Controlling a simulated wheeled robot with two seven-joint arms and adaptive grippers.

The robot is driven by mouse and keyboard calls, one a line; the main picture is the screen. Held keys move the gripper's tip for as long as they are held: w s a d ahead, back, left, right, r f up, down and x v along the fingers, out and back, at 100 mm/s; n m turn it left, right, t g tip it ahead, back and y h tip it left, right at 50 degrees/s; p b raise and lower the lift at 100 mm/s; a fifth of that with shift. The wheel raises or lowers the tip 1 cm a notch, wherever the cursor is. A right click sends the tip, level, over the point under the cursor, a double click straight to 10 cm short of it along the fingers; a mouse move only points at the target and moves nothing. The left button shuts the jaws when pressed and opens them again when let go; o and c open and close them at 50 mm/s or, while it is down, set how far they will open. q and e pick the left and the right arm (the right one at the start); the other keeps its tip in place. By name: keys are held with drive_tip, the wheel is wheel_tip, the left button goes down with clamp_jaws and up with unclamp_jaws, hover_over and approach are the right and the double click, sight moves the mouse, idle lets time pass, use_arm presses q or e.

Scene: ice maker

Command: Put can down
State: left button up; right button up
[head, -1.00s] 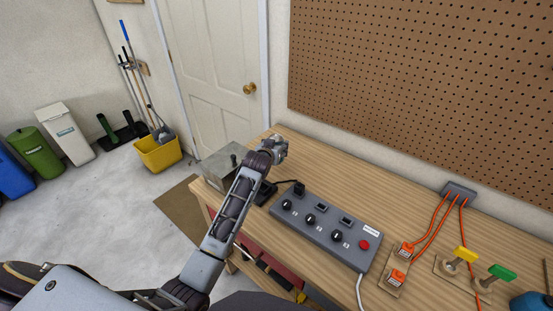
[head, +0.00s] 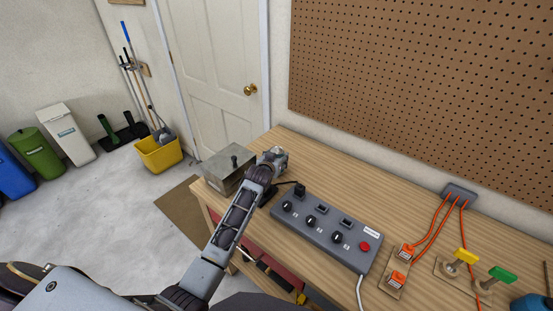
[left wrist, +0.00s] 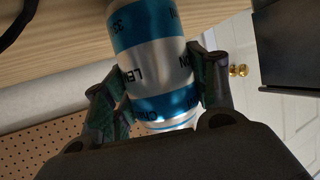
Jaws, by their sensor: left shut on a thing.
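A silver can with blue bands (left wrist: 155,62) shows in the left wrist view, between the two fingers of my left gripper (left wrist: 160,88). The fingers press on both sides of the can. The wrist view appears upside down, with the wooden bench top (left wrist: 70,40) close to the can's far end; I cannot tell whether the can touches it. In the head view my left gripper (head: 274,157) is over the far left part of the bench, and the can is hidden there by the gripper and arm. My right gripper is not in view.
A grey metal box (head: 228,166) stands just left of my gripper. A grey control panel (head: 325,228) with knobs and a red button lies to the right. Bare bench top (head: 370,185) extends behind the panel, below the pegboard (head: 420,80).

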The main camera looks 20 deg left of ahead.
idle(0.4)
use_arm(q)
drive_tip(key=o, duration=1.3)
drive_tip(key=shift+f, duration=0.15)
drive_tip(key=shift+c, duration=0.2)
drive_tip(key=shift+s, duration=0.1)
drive_tip(key=v, duration=1.2)
drive_tip(key=shift+o, duration=0.5)
